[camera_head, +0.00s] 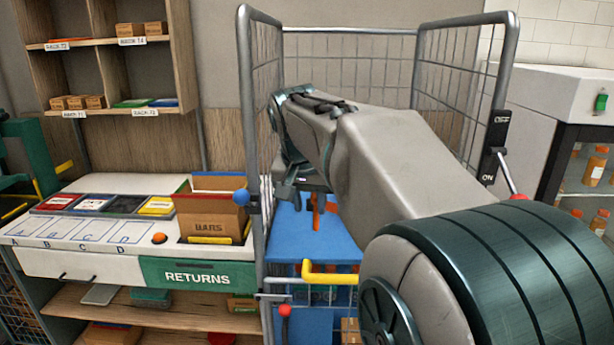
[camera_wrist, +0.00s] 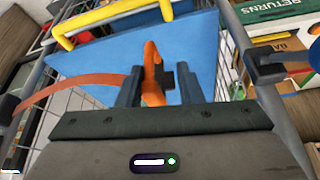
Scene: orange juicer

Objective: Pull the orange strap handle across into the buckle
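The orange strap handle (camera_wrist: 152,75) stands between the two fingers of my gripper (camera_wrist: 158,88) in the wrist view. The fingers are apart, with a small dark block beside the handle; I cannot tell whether they press on it. The orange strap (camera_wrist: 80,86) runs from the handle to a dark mount at the left. In the camera_head view my gripper (camera_head: 300,188) is inside the cage above the blue panel, with the orange handle (camera_head: 317,211) just below it. A dark clip (camera_wrist: 268,66), apparently the buckle, sits on the cage post at the right in the wrist view.
The wire roll cage (camera_head: 372,31) surrounds my gripper on its sides. A yellow bar (camera_head: 330,275) crosses near the blue panel (camera_head: 340,243). A counter with a BARS box (camera_head: 208,220) stands left of the cage, and a white cabinet (camera_head: 560,95) stands right.

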